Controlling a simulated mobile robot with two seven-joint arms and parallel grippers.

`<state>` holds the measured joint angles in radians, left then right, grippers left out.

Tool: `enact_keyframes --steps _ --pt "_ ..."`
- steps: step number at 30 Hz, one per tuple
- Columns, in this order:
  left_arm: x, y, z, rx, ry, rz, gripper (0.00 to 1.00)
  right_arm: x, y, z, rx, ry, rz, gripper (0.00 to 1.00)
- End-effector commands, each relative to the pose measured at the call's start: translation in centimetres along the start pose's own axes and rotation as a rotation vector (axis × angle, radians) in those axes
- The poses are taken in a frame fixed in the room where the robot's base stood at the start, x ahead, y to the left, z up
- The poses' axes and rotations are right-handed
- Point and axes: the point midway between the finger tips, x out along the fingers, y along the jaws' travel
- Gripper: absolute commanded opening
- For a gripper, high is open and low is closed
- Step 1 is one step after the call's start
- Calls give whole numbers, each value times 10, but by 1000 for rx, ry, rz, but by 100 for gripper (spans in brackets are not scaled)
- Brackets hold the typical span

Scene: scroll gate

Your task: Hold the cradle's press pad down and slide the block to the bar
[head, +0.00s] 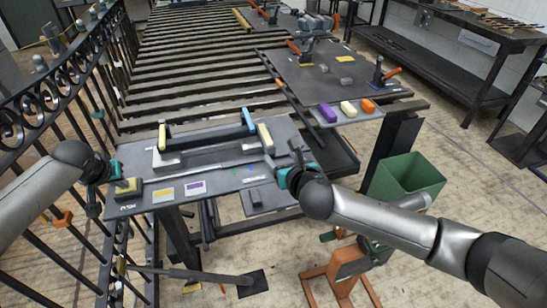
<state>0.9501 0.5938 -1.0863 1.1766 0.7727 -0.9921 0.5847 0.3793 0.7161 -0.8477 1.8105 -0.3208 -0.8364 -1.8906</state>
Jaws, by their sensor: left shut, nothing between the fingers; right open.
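The cradle (215,155) stands on a dark plate in the head view, with a yellow upright piece at its left (162,137) and right (265,137). A long dark bar (205,131) with a blue end (249,120) runs along its back. A yellow pad (128,187), apparently the press pad, is at the plate's left end. My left gripper (116,181) is shut and empty at this pad; I cannot tell whether it touches. My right gripper (284,156) is open near the plate's right end, beside the cradle. I cannot clearly tell which piece is the block.
A side table (325,85) behind carries purple (328,112), yellow (348,107) and orange (368,106) pieces. A green bin (408,178) stands at right. A black railing (75,95) runs along the left.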

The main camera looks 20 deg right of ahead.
Motion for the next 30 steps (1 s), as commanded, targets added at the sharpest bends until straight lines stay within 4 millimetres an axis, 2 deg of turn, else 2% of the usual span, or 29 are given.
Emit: enact_keyframes --steps 8,30 --pt "-2 0 2 1 -9 -2 0 -2 0 5 0 0 0 68" --pt "-37 0 -22 0 -2 0 0 -19 0 47 0 0 0 68"
